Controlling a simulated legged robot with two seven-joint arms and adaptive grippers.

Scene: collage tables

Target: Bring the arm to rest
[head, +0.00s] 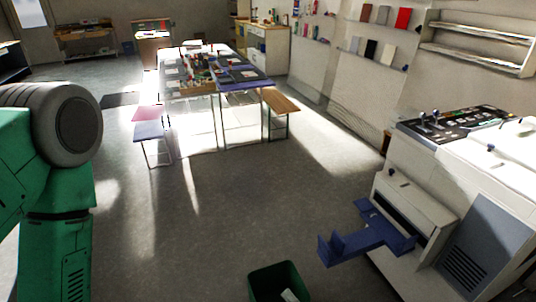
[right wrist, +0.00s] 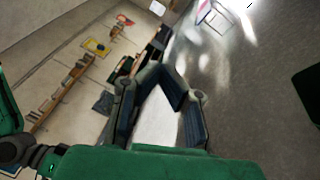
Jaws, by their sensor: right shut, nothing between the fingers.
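My right gripper (right wrist: 166,74) shows in the right wrist view. Its dark fingers bend inward and their tips come together, with nothing between them. It hangs in free air, with the grey floor and a wall with shelves behind it. I cannot make out this gripper in the head view. A green and grey link of my left arm (head: 55,190) fills the left edge of the head view. My left gripper is not in view.
A white machine (head: 480,190) with a blue tray (head: 365,240) stands at the right. A dark green bin (head: 272,278) is at the bottom edge. A cluttered worktable (head: 205,92) with benches stands farther off. The grey floor (head: 250,190) between is clear.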

